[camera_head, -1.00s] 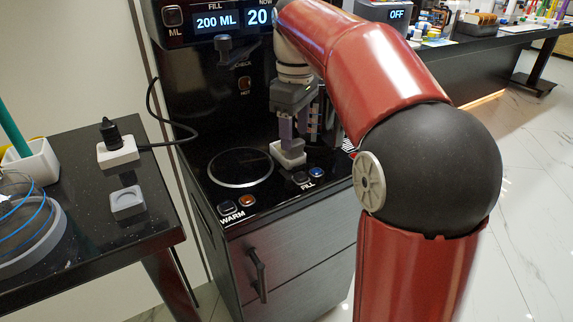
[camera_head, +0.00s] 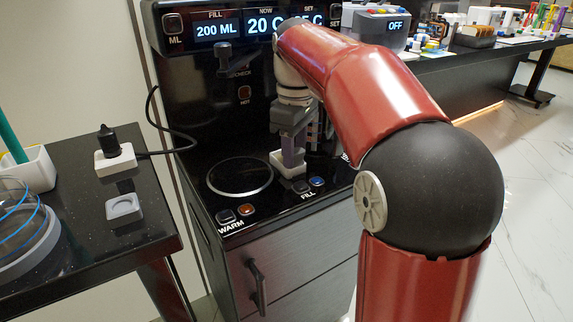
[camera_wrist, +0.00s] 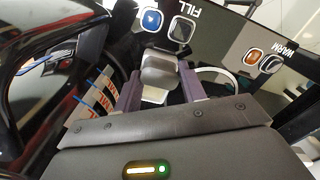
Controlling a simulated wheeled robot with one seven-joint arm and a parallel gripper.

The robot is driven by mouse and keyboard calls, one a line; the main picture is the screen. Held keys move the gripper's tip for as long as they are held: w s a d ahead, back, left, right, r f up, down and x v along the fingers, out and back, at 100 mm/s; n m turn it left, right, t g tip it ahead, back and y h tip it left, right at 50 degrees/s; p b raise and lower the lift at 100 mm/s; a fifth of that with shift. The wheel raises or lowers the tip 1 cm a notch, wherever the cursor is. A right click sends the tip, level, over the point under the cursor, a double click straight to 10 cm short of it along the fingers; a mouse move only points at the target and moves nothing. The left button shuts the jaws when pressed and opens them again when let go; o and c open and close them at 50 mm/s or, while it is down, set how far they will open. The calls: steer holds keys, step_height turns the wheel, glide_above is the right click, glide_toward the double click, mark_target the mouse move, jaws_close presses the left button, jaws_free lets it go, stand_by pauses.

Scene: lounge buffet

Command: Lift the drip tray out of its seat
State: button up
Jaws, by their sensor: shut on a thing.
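The drip tray (camera_head: 279,168) is a small pale tray on the black deck of the drinks machine, right of the round warming plate. Its grey upright grip (camera_wrist: 160,70) shows between the fingers in the wrist view. My gripper (camera_head: 292,155) points down over the tray, with its purple-grey fingers (camera_wrist: 158,85) shut on that grip. The fingers hide part of the tray in the head view. I cannot tell whether the tray's underside is clear of its seat.
The round warming plate (camera_head: 240,177) lies left of the tray. FILL buttons (camera_head: 309,183) are just in front. The tap (camera_head: 224,54) juts out at upper left. A dark side table (camera_head: 80,228) at left holds a socket block with a plug (camera_head: 115,157).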

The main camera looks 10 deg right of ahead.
steer(key=o, duration=0.6)
steer(key=shift+c, duration=0.2)
steer(key=c, duration=0.7)
steer(key=shift+o, duration=0.2)
steer(key=shift+r+p, duration=0.85)
steer(key=shift+p, duration=0.15)
steer(key=shift+r+p, duration=1.15)
steer(key=shift+p, duration=0.05)
steer(key=shift+r, duration=0.9)
